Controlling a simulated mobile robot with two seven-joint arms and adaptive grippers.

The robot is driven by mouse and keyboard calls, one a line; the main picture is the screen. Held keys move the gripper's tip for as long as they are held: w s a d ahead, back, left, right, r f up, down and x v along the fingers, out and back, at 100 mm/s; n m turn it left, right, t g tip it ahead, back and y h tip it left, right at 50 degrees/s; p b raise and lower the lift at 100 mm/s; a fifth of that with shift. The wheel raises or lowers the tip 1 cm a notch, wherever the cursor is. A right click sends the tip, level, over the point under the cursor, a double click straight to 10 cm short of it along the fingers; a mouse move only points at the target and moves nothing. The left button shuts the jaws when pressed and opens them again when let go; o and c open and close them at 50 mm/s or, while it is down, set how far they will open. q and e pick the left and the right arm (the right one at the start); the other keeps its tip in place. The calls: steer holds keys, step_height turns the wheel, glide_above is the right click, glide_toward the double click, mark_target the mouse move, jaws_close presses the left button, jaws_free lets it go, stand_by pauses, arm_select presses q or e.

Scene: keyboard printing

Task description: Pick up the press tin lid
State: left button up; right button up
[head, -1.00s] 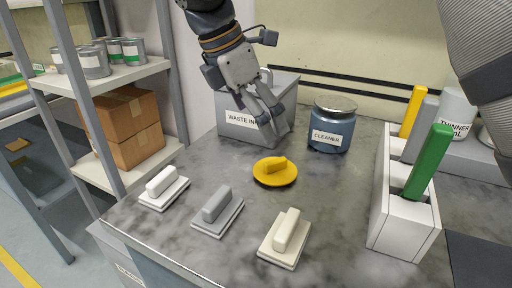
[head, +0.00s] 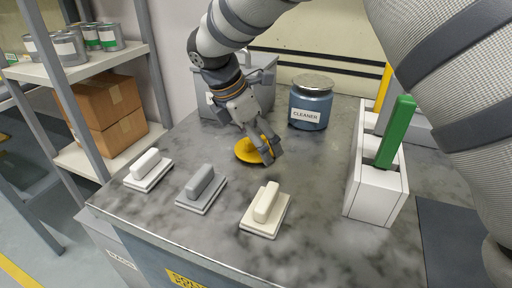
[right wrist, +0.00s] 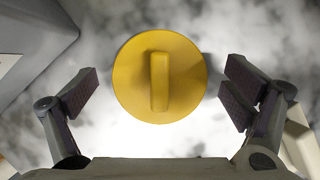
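The yellow round lid (head: 247,149) with a raised bar handle lies flat on the marbled grey worktop, partly hidden behind my right gripper in the head view. I take it for the press tin lid. My right gripper (head: 262,147) is directly over it, pointing down. In the right wrist view the lid (right wrist: 160,78) sits between and a little ahead of the two spread fingers (right wrist: 162,92), its handle upright in the picture. The fingers are open, with clear gaps to the lid on both sides, and hold nothing. My left gripper is not in view.
White (head: 148,168), grey (head: 202,187) and cream (head: 266,209) handled blocks lie along the front. A blue cleaner jar (head: 311,106) stands behind, a grey box (head: 265,79) behind the gripper. A white holder (head: 372,187) with a green-handled tool (head: 396,132) stands right.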

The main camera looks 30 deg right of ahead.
steer(key=c, duration=1)
steer(key=shift+s, duration=0.1)
steer(key=shift+c, duration=0.7)
